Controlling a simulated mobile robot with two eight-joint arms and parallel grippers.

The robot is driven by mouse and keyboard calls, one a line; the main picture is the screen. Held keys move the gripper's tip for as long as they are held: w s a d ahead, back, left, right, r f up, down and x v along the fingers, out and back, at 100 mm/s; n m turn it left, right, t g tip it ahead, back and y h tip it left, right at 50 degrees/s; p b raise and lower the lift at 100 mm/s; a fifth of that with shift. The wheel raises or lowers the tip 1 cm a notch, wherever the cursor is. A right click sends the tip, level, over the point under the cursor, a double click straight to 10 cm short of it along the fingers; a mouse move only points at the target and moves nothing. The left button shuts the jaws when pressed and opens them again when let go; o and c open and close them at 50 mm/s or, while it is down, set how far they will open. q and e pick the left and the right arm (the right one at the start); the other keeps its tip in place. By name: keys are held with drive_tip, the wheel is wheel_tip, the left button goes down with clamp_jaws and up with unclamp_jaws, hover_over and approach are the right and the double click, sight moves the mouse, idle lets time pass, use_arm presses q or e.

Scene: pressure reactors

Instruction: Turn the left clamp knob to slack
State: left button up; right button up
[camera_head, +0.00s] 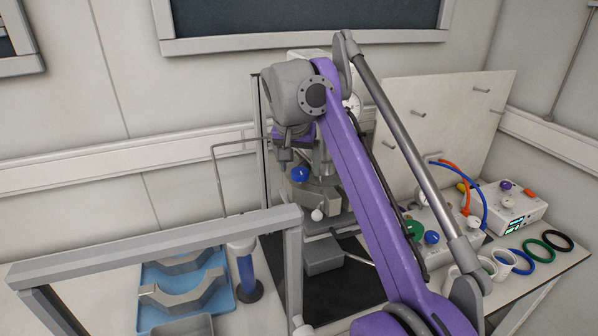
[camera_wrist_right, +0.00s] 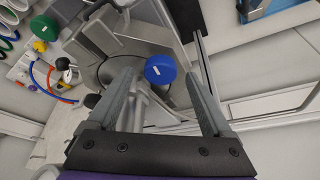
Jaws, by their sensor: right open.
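The blue clamp knob (camera_head: 299,173) sits at the front of the grey reactor clamp (camera_head: 327,195), below my right gripper (camera_head: 285,158). In the right wrist view the blue knob (camera_wrist_right: 160,69) shows a white mark on its face. It lies between and just beyond the two spread fingertips of the right gripper (camera_wrist_right: 160,76). The fingers are open, with a visible gap on both sides of the knob, and hold nothing. My purple right arm hides much of the reactor in the head view. My left gripper is not in view.
A grey frame (camera_head: 160,240) stands in front. A blue tray (camera_head: 220,293) with grey clamp halves (camera_head: 185,292) lies left. A white control box (camera_head: 510,207), coloured rings (camera_head: 535,250) and hoses are at right. A pegged panel (camera_head: 440,115) stands behind.

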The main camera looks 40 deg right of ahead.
drive_tip(key=shift+w+d+f, duration=0.15)
drive_tip(key=shift+f, duration=0.4)
clamp_jaws()
drive_tip(key=shift+r+n+p, duration=0.15)
drive_tip(key=shift+n+p, duration=0.2)
drive_tip(key=shift+n, duration=0.25)
drive_tip(key=shift+t, duration=0.3)
unclamp_jaws()
drive_tip(key=shift+y, duration=0.3)
